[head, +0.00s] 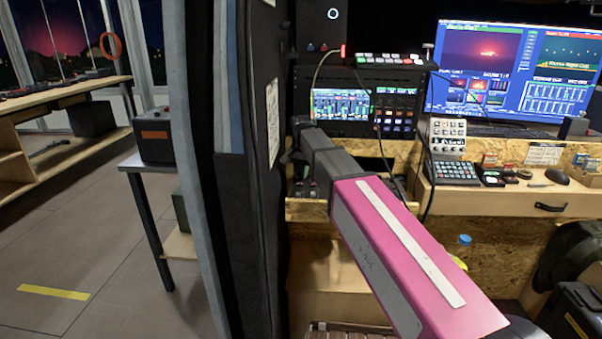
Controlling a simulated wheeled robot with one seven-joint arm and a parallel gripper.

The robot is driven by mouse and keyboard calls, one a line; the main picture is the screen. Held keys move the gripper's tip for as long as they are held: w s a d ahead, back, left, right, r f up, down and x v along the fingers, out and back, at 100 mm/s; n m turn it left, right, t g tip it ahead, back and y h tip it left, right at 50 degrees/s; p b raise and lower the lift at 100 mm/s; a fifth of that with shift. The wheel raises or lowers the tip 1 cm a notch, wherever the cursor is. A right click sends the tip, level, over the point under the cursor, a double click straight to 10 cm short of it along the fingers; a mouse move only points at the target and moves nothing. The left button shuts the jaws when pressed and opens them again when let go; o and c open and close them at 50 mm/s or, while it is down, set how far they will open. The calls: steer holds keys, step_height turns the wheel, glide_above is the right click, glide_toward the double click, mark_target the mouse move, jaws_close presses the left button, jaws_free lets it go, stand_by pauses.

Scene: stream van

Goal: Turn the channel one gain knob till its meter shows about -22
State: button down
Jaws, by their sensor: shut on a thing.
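My pink and grey arm reaches from the lower right to the dark equipment left of centre. My gripper (294,155) is a small dark shape at its far end, mostly hidden by the wrist. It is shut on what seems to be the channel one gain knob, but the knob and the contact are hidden. A lit screen with green level bars (340,104) shows just above the wrist. Its figures are too small to read, so I cannot tell channel one's level.
A dark upright panel (262,120) stands close left of the gripper. A small switcher (390,60) with lit keys tops the rack, and black cables hang near my arm. A wooden desk (500,200) holds a keypad (453,172) and a mouse (557,177) on the right.

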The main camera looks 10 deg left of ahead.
steer(key=c, duration=1.1)
jaws_free()
step_height(320, 180, up, 11)
steer(key=shift+f, duration=0.1)
